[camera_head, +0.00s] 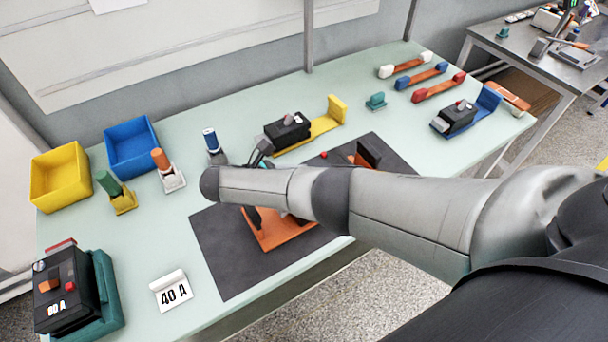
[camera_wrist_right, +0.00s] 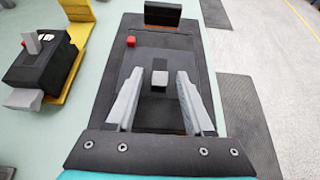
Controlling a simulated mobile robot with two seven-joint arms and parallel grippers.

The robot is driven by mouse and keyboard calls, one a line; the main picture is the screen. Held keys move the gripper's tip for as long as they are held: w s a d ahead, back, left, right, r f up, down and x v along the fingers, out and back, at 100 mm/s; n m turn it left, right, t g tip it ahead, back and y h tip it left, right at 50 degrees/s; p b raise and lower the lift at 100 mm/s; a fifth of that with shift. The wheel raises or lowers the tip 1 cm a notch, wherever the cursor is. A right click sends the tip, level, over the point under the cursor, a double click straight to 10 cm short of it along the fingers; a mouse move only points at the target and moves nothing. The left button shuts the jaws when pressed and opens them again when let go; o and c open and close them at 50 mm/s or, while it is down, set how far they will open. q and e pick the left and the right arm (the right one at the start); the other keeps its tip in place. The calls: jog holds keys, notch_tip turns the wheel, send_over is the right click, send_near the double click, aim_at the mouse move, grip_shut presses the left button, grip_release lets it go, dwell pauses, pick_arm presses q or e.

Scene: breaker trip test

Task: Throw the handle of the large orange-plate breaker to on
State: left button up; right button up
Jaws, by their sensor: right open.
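The large orange-plate breaker lies on a dark mat, with its orange plate (camera_head: 275,238) showing below my right forearm in the head view. The forearm hides most of its body there. In the right wrist view its dark body (camera_wrist_right: 175,55) fills the middle, with a red button (camera_wrist_right: 131,41) at upper left. The light grey tip of its handle (camera_wrist_right: 159,80) shows between the fingers of my right gripper (camera_wrist_right: 160,100). The fingers are open, one on each side of the handle, with gaps visible. Contact is not seen. My left gripper is in neither view.
A yellow-plate breaker (camera_head: 288,132) stands behind the mat (camera_head: 228,262); a blue-plate breaker (camera_head: 458,118) is at right. An 80 A unit (camera_head: 65,295) and a 40 A card (camera_head: 172,292) are at front left. Yellow (camera_head: 60,180) and blue bins (camera_head: 132,148) stand back left.

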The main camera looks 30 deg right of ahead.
jog(key=p+v, duration=0.1)
jog(key=v, duration=1.4)
jog(key=shift+p, duration=0.3)
jog(key=shift+s, duration=0.1)
